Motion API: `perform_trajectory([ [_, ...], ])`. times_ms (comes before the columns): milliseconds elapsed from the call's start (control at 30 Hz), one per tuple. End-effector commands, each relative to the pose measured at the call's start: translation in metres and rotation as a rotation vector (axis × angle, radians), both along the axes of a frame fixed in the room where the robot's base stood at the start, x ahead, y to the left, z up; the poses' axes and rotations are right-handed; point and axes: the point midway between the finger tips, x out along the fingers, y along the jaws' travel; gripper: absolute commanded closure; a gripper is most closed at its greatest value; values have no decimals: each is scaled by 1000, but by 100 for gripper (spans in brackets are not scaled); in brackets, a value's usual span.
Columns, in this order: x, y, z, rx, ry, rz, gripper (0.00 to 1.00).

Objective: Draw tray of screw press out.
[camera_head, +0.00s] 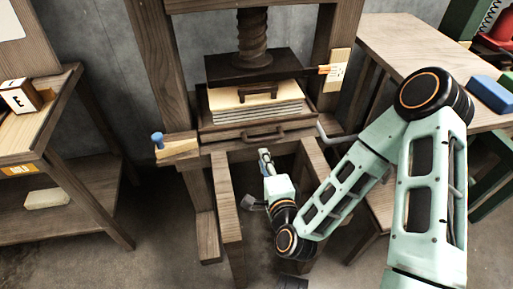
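The wooden screw press (153,60) stands at the centre, with its thick screw above a dark pressing plate (250,68). Below the plate, a stack of grey sheets (258,117) lies under a light board with a dark handle. The press tray (222,138) is under the stack and has a dark bar handle (264,134) on its front. It looks pushed in. My gripper (264,156) points up toward the tray front, just below the handle and apparently apart from it. I see it nearly edge-on, so the gap between its fingers is hidden.
Two wooden beams (228,205) extend forward from the press, with my gripper between them. A wooden block with a blue knob (157,139) sticks out at left. A side table (415,35) stands at right, a shelf bench (62,165) at left.

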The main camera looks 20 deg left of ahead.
Motion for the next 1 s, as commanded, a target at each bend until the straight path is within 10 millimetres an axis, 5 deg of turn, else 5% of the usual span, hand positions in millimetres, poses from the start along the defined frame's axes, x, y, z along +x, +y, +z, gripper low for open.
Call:
perform_trajectory([
  [600, 78, 48, -19, 3, -2, -2, 80],
  [1000, 89, 55, -21, 2, 0, 0, 80],
])
